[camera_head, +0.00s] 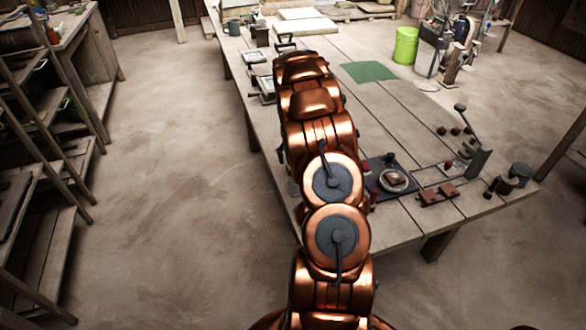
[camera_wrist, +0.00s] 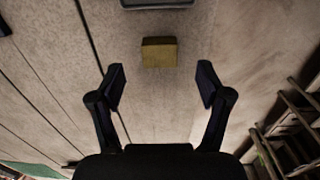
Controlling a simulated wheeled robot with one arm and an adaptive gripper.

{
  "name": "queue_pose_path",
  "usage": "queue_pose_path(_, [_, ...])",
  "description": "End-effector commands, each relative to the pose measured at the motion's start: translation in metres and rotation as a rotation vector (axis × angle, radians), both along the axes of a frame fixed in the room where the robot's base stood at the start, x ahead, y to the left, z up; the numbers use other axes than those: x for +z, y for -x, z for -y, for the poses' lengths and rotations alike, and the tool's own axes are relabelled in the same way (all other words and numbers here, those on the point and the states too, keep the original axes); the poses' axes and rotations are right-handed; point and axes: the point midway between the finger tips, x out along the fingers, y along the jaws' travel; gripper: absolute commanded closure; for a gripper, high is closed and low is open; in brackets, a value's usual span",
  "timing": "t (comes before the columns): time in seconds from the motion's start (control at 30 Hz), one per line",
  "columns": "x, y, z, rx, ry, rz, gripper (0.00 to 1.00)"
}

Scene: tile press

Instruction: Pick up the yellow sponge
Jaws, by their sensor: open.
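The yellow sponge (camera_wrist: 159,52) is a small block in the wrist view, lying on the wooden table top ahead of my gripper. My gripper (camera_wrist: 160,86) is open, with its two dark fingers spread wide. The sponge lies beyond the fingertips, roughly centred between them, and nothing is held. In the head view my copper arm stretches over the table and hides the sponge; the gripper is not clearly visible there.
A grey tray-like object (camera_wrist: 156,3) lies beyond the sponge. The wooden table (camera_head: 390,115) also bears a green mat (camera_head: 368,72), a dark board (camera_head: 377,178) and a lever press (camera_head: 476,150) at right. Shelves (camera_head: 40,130) stand at left; open floor (camera_head: 170,150) lies between.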

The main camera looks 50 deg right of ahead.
Motion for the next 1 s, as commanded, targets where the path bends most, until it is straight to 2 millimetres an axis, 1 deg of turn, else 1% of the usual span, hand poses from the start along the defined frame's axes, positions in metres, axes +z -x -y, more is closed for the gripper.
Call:
queue_pose_path(0.27, [-0.014, 0.000, 0.001, -0.002, -0.002, -0.001, 0.23])
queue_pose_path(0.37, [-0.023, -0.001, 0.002, -0.001, 0.000, 0.000, 0.23])
queue_pose_path(0.5, [-0.041, -0.001, 0.002, -0.002, -0.004, -0.003, 0.23])
queue_pose_path(0.6, [-0.051, -0.002, 0.001, 0.000, -0.004, -0.003, 0.23])
queue_pose_path(0.7, [-0.055, -0.002, 0.001, 0.001, -0.001, 0.000, 0.23])
queue_pose_path(0.87, [-0.055, -0.003, 0.002, 0.000, 0.000, 0.000, 0.23])
queue_pose_path(0.9, [-0.055, -0.003, 0.002, 0.000, 0.000, 0.000, 0.24])
queue_pose_path(1.0, [-0.055, -0.003, 0.002, 0.000, -0.001, 0.000, 0.34])
